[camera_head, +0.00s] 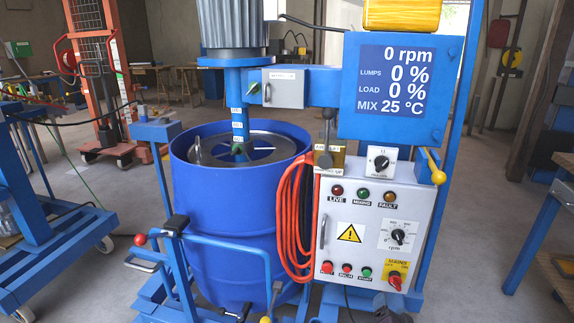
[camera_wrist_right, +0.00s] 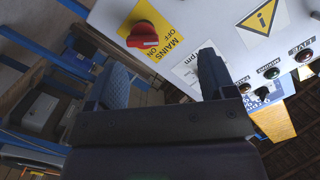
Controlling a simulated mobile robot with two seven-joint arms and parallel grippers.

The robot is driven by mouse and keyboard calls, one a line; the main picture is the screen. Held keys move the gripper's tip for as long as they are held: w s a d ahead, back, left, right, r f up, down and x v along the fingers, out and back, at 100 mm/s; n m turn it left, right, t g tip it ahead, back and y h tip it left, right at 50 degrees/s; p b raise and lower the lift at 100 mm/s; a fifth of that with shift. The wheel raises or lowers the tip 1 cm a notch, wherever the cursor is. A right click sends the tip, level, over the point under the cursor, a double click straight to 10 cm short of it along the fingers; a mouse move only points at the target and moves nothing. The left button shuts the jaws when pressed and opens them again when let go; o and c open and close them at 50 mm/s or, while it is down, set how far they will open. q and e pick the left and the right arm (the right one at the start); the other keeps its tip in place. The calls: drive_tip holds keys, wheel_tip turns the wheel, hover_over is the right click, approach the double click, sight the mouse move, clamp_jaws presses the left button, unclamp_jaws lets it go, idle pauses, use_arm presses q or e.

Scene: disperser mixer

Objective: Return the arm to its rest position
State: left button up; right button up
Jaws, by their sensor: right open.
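My right gripper (camera_head: 393,310) shows as a small dark shape at the bottom edge of the head view, just below the control panel (camera_head: 350,262). In the right wrist view the gripper (camera_wrist_right: 162,72) has its two dark fingers spread apart with nothing between them. The white panel, with the red mains switch (camera_wrist_right: 143,36) on its yellow plate, lies beyond the fingers. The mains switch also shows in the head view (camera_head: 395,282), a little above my right gripper. My left gripper is not in view.
A blue mixing drum (camera_head: 225,215) stands left of the panel, with orange hose (camera_head: 289,220) coiled between them. The display (camera_head: 396,80) reads 0 rpm, lumps 0 %, load 0 %, 25 °C. A blue table (camera_head: 540,220) stands at the right, with open floor (camera_head: 475,230) before it.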

wheel_tip(320, 180, up, 6)
drive_tip(key=a+n+y+p, duration=0.1)
drive_tip(key=a+n+y, duration=0.1)
drive_tip(key=a+n, duration=0.15)
drive_tip(key=s+r+n+g+y+p, duration=0.25)
drive_tip(key=s+r+n, duration=0.2)
drive_tip(key=s, duration=0.65)
use_arm(q)
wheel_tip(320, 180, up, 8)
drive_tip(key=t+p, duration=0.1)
drive_tip(key=p, duration=0.5)
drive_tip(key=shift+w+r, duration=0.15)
use_arm(e)
drive_tip(key=s+n+g+h, duration=0.1)
drive_tip(key=s+n+g, duration=0.1)
drive_tip(key=s, duration=2.8)
drive_tip(key=shift+s+d+f+g, duration=0.2)
drive_tip(key=shift+d+g, duration=0.25)
drive_tip(key=shift+g, duration=0.3)
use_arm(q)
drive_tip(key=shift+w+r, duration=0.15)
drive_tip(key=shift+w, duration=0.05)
use_arm(e)
drive_tip(key=shift+h, duration=0.25)
